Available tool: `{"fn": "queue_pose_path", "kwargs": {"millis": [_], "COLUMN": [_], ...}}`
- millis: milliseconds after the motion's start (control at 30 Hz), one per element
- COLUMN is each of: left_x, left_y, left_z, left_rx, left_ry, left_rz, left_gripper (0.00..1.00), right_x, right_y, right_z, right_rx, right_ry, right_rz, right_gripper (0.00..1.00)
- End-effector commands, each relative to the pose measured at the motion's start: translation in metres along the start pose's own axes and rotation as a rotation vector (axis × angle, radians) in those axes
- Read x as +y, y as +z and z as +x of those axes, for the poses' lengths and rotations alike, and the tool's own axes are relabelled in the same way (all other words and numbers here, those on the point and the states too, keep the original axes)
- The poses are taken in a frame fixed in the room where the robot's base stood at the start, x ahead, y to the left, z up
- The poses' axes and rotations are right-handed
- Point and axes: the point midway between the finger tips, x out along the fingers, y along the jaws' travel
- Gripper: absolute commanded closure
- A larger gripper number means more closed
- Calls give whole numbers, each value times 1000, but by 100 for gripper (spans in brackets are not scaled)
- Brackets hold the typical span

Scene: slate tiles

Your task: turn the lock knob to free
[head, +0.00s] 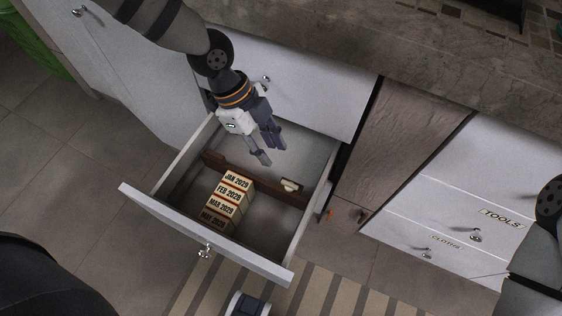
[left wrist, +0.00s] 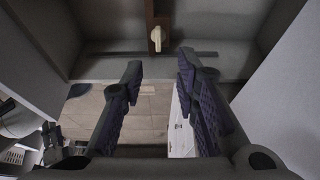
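The lock knob (head: 290,185) is a small cream piece on the brown wooden bar (head: 215,160) that crosses the open drawer (head: 210,237). In the left wrist view the knob (left wrist: 157,39) is a cream lever near the top centre, nearly in line with the brown strip (left wrist: 151,10) under it. My left gripper (head: 270,152) is over the back part of the drawer, with its fingers pointing down. Its fingers (left wrist: 160,76) are spread apart and empty, and do not touch the knob.
A row of date-marked boxes (head: 227,197) sits in the drawer, left of the knob. The drawer's side walls stand close around the left gripper. Closed drawers with labels (head: 500,219) are at the right. A stone counter (head: 330,45) runs along the back.

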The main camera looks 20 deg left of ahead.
Motion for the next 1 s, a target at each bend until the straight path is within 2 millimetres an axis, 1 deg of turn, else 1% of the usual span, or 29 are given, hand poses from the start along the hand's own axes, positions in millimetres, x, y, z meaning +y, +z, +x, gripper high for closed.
{"fn": "queue_pose_path", "kwargs": {"millis": [33,200,300,433,567,800,833,933,967,1000], "left_x": [2,3,2,2,1,0,0,0,0,0], "left_y": [1,2,1,0,0,0,0,0,0,0], "left_z": [12,57,80,103,113,114,114,113,113,113], "left_rx": [0,-1,-1,0,1,1,1,1,1,1], "left_ry": [6,9,7,5,2,1,1,1,1,1], "left_rz": [0,0,-1,0,-2,-2,-2,-2,-2,-2], "left_gripper": [72,72,72,72,72,72,74,97,100,100], "right_x": [0,0,0,0,0,0,0,0,0,0], "right_y": [1,1,2,2,2,2,2,2,2,2], "right_z": [3,11,14,16,17,17,17,17,17,17], "right_rx": [-6,-19,-24,-27,-29,-28,-28,-28,-28,-28], "right_ry": [1,1,1,1,1,1,1,1,1,1], "right_rz": [1,1,1,1,1,0,0,0,0,0], "right_gripper": [60,60,60,60,60,60,60,60,60,60]}}
